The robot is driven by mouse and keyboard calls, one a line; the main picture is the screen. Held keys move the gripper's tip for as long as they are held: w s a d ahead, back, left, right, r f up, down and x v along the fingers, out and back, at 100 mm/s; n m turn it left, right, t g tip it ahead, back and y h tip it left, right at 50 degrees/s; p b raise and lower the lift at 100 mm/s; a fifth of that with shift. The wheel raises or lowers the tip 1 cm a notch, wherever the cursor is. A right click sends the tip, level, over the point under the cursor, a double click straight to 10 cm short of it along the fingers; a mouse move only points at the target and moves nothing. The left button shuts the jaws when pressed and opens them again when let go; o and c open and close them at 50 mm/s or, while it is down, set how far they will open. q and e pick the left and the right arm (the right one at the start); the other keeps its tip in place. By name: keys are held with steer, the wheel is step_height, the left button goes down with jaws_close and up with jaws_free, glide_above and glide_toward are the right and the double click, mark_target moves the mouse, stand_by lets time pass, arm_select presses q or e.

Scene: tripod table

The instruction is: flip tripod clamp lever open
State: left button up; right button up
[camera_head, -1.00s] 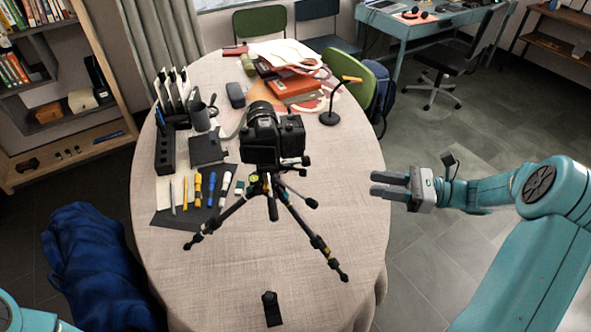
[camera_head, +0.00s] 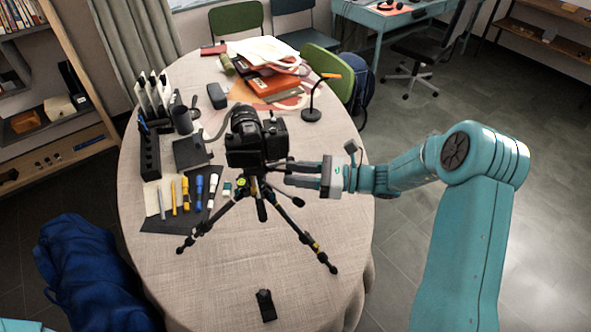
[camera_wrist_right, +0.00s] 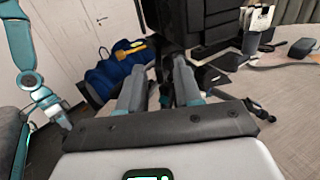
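The black tripod (camera_head: 262,205) stands on the table with its legs spread, and a black camera (camera_head: 255,140) is mounted on its head. Under the camera is the tripod head (camera_head: 257,176), with dark knobs and a small yellow-green spot. I cannot pick out the clamp lever for sure. My right gripper (camera_head: 283,173) is open, its two fingers pointing left beside the tripod head, just below the camera's right side. In the right wrist view the fingers (camera_wrist_right: 158,68) are apart, with dark parts between and beyond them; contact is unclear. My left gripper shows small in that view (camera_wrist_right: 64,122); its opening is unclear.
Pens (camera_head: 186,193) lie on a dark mat left of the tripod. A small black object (camera_head: 265,305) stands near the table's front edge. Books (camera_head: 274,84) and a small lamp (camera_head: 311,114) are behind. The front of the round table (camera_head: 215,275) is mostly bare.

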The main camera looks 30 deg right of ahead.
steer(key=shift+w+a, duration=0.15)
steer(key=shift+a, duration=0.2)
steer(key=shift+d, duration=0.15)
steer(key=shift+c, duration=0.9)
jaws_close()
steer(key=n+g, duration=0.1)
steer(key=w+g+y, duration=0.1)
steer(key=n+g+y+b, duration=0.1)
steer(key=shift+w+d+n+g, duration=0.15)
steer(key=shift+d+n+g, duration=0.15)
steer(key=shift+o, duration=0.9)
jaws_free()
